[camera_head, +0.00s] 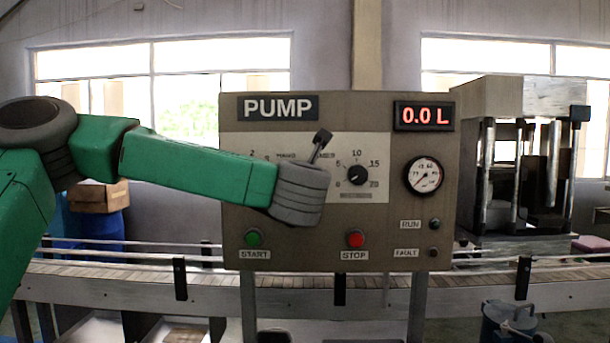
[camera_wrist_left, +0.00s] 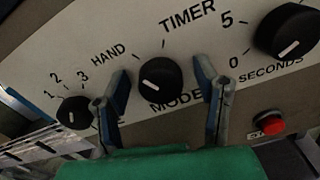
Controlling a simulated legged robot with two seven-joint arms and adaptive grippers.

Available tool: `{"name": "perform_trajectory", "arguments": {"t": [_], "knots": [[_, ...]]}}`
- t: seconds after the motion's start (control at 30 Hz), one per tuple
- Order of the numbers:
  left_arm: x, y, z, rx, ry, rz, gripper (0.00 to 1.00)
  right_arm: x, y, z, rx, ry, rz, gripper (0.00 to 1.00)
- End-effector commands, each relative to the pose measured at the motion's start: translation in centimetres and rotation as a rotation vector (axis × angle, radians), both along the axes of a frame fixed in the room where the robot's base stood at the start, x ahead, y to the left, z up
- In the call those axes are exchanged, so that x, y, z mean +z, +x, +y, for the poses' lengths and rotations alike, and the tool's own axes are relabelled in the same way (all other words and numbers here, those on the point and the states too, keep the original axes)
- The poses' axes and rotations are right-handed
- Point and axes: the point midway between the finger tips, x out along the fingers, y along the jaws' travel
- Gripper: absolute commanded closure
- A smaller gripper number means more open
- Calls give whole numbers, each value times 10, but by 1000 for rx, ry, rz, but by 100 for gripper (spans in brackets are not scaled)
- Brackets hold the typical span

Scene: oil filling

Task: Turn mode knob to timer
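The mode knob (camera_wrist_left: 160,80) is black with a short white line on its face and sits in the middle of the left wrist view. My left gripper (camera_wrist_left: 161,74) is open, with one finger on each side of the knob; a gap shows on both sides. In the head view my green left arm (camera_head: 200,168) covers the mode knob. My right gripper is in neither view.
The pump panel (camera_head: 400,260) also carries a seconds knob (camera_head: 357,175), a numbered knob (camera_wrist_left: 73,112), a green start button (camera_head: 253,238), a red stop button (camera_head: 355,239) and a gauge (camera_head: 424,175). The display (camera_head: 424,116) reads 0.0 L. A conveyor (camera_head: 500,290) runs behind.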

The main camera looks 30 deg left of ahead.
Motion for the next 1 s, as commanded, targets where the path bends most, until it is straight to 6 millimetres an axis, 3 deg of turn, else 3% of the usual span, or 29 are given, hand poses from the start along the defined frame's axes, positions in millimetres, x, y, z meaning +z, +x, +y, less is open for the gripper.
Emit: {"name": "perform_trajectory", "arguments": {"t": [0.03, 0.13, 0.57, 1.0], "knots": [[0, 0, 0, 0, 0, 0, 58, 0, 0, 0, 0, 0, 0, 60], [0, 0, 0, 0, 0, 0, 93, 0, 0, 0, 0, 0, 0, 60], [0, 0, 0, -1, 51, 30, 94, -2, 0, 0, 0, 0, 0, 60], [-1, 1, -2, -2, 346, 211, 94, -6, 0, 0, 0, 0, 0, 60]]}}
